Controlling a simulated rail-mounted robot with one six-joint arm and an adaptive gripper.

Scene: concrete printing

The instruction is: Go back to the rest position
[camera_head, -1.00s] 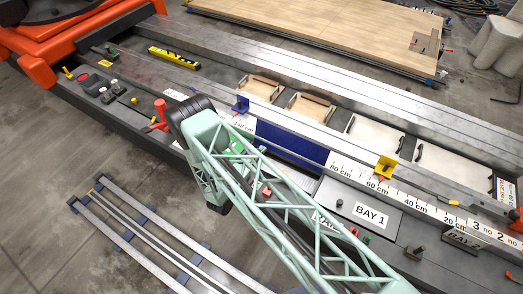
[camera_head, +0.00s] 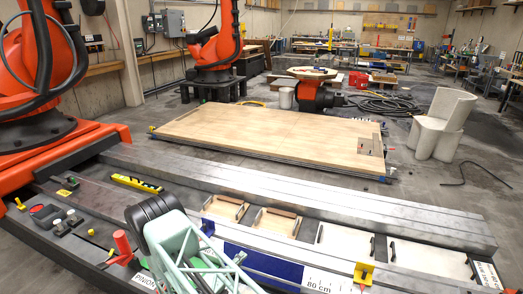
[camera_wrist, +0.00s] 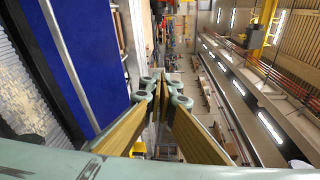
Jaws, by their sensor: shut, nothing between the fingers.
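My gripper (camera_wrist: 160,82) shows in the wrist view, with its two wood-coloured fingers drawn together and nothing between them. In the head view, my pale green lattice arm with a black joint cap reaches up from the bottom edge. The gripper itself is out of sight there. In the wrist view, the blue panel (camera_wrist: 90,60) lies left of the fingers, apart from them. The same blue panel (camera_head: 262,265) shows in the head view beside the 80 cm scale.
The rail bench carries a yellow level (camera_head: 137,183), shallow trays (camera_head: 273,221), a yellow stop (camera_head: 363,274) and a red handle (camera_head: 122,244). Behind it lies a large wooden board (camera_head: 270,138). Orange robots stand at left and back. A pale concrete seat (camera_head: 442,125) stands at right on grey floor.

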